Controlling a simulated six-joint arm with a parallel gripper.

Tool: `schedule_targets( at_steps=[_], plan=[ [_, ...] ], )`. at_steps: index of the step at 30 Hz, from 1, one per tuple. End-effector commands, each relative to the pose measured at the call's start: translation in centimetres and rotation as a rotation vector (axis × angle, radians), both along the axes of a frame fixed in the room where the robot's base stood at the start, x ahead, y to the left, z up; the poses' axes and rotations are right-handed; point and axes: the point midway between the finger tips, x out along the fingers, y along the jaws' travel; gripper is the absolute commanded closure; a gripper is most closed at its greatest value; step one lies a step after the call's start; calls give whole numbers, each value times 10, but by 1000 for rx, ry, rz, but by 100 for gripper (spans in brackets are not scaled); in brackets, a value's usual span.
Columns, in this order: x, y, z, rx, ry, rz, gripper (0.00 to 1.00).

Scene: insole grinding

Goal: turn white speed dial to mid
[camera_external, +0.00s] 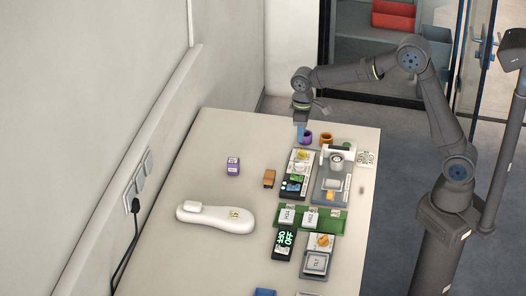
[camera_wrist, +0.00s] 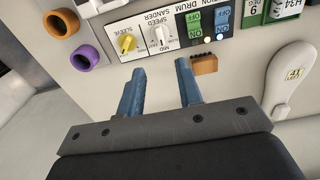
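The white speed dial (camera_wrist: 162,34) sits on the drum sander panel (camera_wrist: 182,27) in the wrist view, between the yellow sleeve dial and the ON/OFF switches. Its pointer setting is too small to tell. In the external view the panel (camera_external: 292,187) lies on the table below my gripper (camera_external: 301,136). In the wrist view my gripper (camera_wrist: 159,67) has its two blue fingers spread apart with nothing between them. The fingertips point toward the panel edge, with the white dial beyond them and not touched.
The yellow dial (camera_wrist: 127,43) is left of the white one. A purple ring (camera_wrist: 86,57) and an orange ring (camera_wrist: 61,23) stand beside the panel. An orange-brown block (camera_wrist: 205,65) lies near the right finger. A white insole-shaped piece (camera_external: 215,216) lies on the open left table.

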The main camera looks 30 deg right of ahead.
Motion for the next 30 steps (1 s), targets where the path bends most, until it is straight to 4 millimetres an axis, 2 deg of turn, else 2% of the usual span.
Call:
schedule_targets(
  at_steps=[1,3,9,25,30],
  plan=[
    [1,0,12,2,-4,0,67],
    [0,0,24,1,-3,0,67],
    [0,0,45,1,-1,0,67],
    [0,0,49,0,0,0,67],
    [0,0,44,0,0,0,67]
  ],
)
